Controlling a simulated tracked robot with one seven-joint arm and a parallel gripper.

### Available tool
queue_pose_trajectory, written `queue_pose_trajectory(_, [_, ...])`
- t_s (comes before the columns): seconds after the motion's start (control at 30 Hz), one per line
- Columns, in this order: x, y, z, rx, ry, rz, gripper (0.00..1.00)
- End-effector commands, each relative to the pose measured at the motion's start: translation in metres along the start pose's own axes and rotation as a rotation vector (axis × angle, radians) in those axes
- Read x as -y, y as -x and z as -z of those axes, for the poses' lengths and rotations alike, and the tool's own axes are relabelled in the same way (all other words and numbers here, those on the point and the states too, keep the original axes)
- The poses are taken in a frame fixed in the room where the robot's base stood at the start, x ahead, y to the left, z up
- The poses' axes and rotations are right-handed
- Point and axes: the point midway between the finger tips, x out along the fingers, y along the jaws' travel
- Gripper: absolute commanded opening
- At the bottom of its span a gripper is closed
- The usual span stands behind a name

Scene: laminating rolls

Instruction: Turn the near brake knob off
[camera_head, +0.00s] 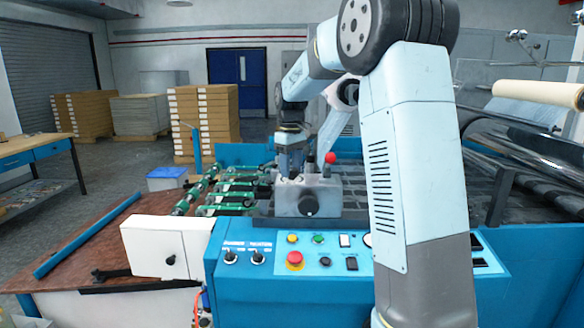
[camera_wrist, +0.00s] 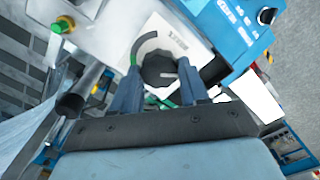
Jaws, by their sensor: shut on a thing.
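A round black knob (camera_wrist: 158,68) with a light pointer line sits on a white plate (camera_wrist: 178,42) with a dark and green arc around the knob, in the wrist view. My gripper (camera_wrist: 160,84) has one finger on each side of this knob and is shut on it. In the head view my gripper (camera_head: 290,165) points down at the top of a grey housing (camera_head: 308,188), and the held knob is hidden there. The small print on the plate is too blurred to read.
The blue control panel (camera_head: 265,290) in front carries a red stop button (camera_head: 295,259) and several switches. Green-and-black rollers (camera_head: 235,190) lie to the left, and a cream roll (camera_head: 540,93) is at right.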

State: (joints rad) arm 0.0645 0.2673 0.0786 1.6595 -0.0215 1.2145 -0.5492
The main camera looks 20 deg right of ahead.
Motion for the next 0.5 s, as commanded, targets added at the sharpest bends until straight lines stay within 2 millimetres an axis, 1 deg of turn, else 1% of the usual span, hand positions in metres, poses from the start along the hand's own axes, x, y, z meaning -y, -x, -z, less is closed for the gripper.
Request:
queue_pose_trajectory(0.37, [0.0005, -0.0024, -0.0022, 0.009, 0.003, 0.004, 0.14])
queue_pose_trajectory(0.4, [0.0005, -0.0024, -0.0022, 0.009, 0.003, 0.004, 0.45])
queue_pose_trajectory(0.5, [0.0003, -0.002, -0.0018, 0.007, 0.003, 0.003, 0.55])
